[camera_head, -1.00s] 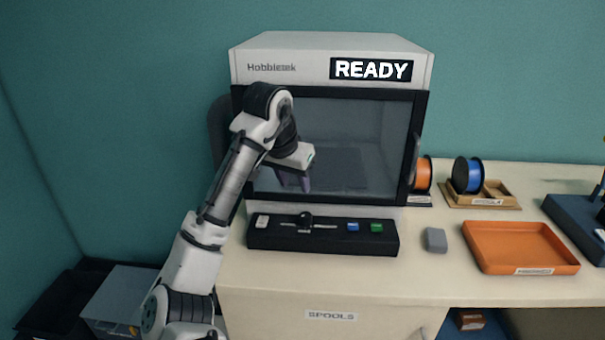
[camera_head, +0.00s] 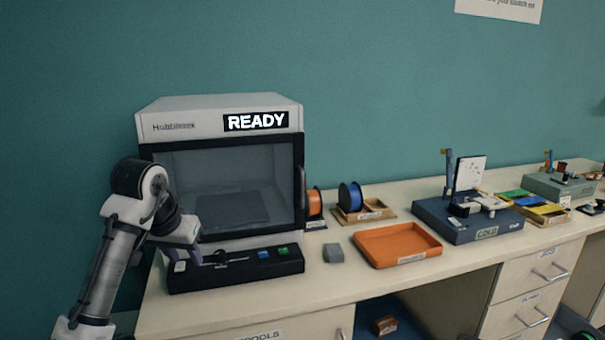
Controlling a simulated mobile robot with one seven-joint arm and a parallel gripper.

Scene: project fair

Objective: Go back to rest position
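My gripper (camera_head: 184,257) is at the left of the head view, at the end of my bent arm. It hangs in front of the lower left of the printer (camera_head: 220,118), just above the left end of its black control panel (camera_head: 205,278). The fingers are small and partly blend with the panel behind, so I cannot tell how far apart they are. I see no object held in them. The printer's screen reads READY and its dark-framed front door looks closed.
An orange spool (camera_head: 314,204) and a blue spool (camera_head: 350,197) stand right of the printer. A grey block (camera_head: 333,253) and an empty orange tray (camera_head: 400,243) lie on the table (camera_head: 330,285). A blue machine (camera_head: 468,217) and a greenish machine (camera_head: 560,188) stand farther right.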

